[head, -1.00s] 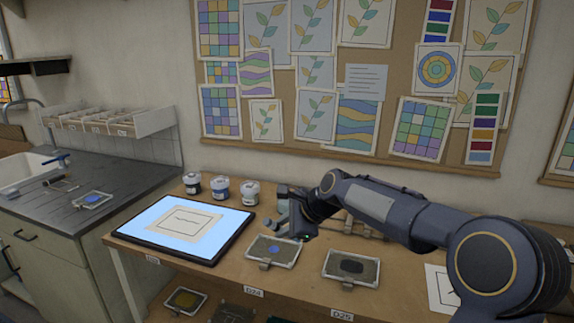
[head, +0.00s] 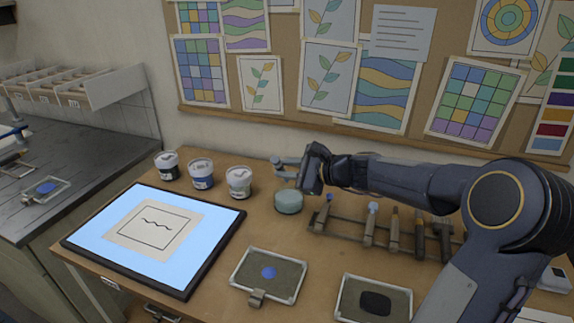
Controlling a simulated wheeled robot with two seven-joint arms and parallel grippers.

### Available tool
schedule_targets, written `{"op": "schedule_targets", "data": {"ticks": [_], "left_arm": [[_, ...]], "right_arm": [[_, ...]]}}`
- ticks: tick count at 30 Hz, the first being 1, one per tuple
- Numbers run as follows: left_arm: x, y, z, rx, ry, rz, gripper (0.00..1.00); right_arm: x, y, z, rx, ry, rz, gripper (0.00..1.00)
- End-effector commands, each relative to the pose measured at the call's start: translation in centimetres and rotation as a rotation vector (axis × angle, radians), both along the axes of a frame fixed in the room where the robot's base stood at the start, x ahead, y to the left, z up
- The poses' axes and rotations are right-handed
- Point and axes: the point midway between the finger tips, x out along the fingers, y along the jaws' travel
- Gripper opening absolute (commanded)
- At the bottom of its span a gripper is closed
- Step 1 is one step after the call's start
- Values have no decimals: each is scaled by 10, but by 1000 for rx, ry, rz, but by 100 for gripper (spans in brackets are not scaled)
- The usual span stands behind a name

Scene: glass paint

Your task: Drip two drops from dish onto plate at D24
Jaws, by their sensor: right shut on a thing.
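The D24 plate (head: 285,287) is a grey framed plate with a clip at its front edge and a blue spot (head: 268,272) in its middle. Its label is out of view now. A small round pale-green dish (head: 288,203) stands behind it on the wooden table. My right gripper (head: 288,170) is just above and behind the dish, reaching in from the right. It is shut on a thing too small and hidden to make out. My left gripper is not in view.
A lit panel (head: 80,238) with a line drawing lies at left. White jars (head: 201,174) stand behind it. A rack (head: 345,236) with several tools stands right of the dish. Another plate (head: 400,303) with a dark patch is at front right.

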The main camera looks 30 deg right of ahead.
Motion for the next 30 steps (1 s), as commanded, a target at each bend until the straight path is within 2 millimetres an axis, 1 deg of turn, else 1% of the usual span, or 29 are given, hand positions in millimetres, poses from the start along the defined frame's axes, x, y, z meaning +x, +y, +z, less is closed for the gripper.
{"op": "schedule_targets", "data": {"ticks": [1,12,13,18,24,30], "left_arm": [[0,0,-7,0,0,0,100],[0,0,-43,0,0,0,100],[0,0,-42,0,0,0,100],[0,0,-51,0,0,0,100],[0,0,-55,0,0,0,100],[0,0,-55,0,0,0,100]], "right_arm": [[0,0,-8,1,0,0,0],[0,0,-51,0,0,0,0],[2,-2,-51,1,0,0,0],[10,-11,-66,2,1,-1,0],[15,-17,-74,0,0,0,0],[15,-18,-75,0,0,0,0]]}}
